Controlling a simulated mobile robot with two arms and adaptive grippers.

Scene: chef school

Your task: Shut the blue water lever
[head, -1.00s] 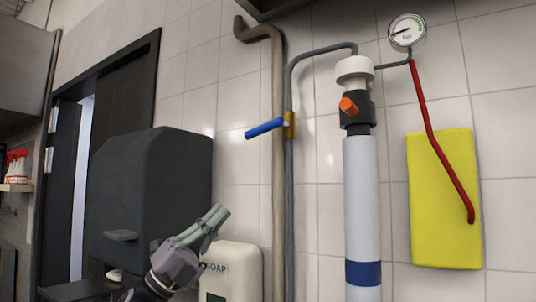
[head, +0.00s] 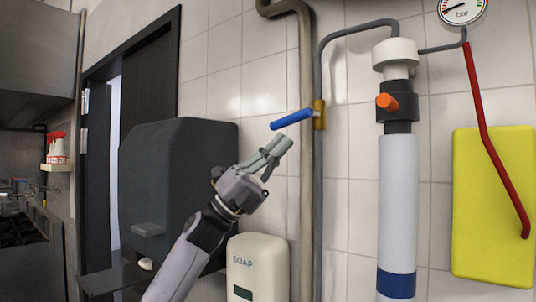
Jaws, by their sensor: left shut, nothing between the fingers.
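The blue water lever (head: 292,119) sticks out to the left from a brass valve (head: 319,115) on a thin grey pipe (head: 318,190). The lever lies nearly level, its free end tipped slightly down. My left gripper (head: 281,147) is just below the lever, its fingers shut and empty, pointing up and right. A small gap shows between the fingertips and the lever in the picture; the depth between them is hard to judge. My right gripper is out of view.
A white filter column (head: 398,190) with an orange knob (head: 387,102) stands right of the pipe. A yellow board (head: 490,240), a red hose (head: 487,120) and a gauge (head: 462,10) are farther right. A soap dispenser (head: 257,255) and a dark dispenser (head: 170,190) are near my left arm.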

